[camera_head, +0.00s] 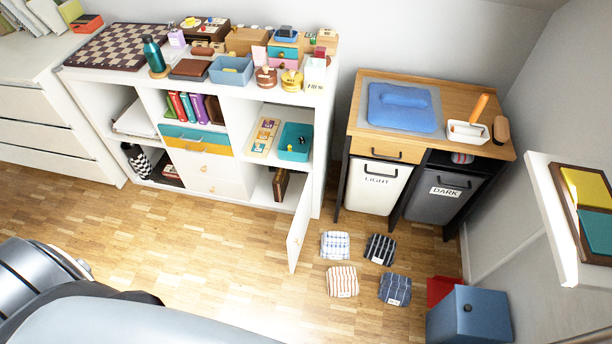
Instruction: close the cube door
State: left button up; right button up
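The cube door (299,230) is a narrow white panel at the lower right of the white cube shelf (318,150). It stands open, swung out over the floor and seen nearly edge-on, with a small knob on its face. Its cube is exposed, and a brown case-like object (280,184) stands inside. Neither of my grippers shows in the head view.
Several folded cloths (343,281) lie on the floor right of the door. A laundry cabinet (350,120) with LIGHT and DARK bins stands to the right. A blue bin (470,316) is at lower right. Wooden floor (215,260) left of the door is clear.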

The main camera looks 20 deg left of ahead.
aim_at(301, 219)
jog(key=l+u, duration=0.15)
jog(key=u, duration=0.25)
jog(key=k+l+u, duration=0.1)
jog(key=u, duration=0.35)
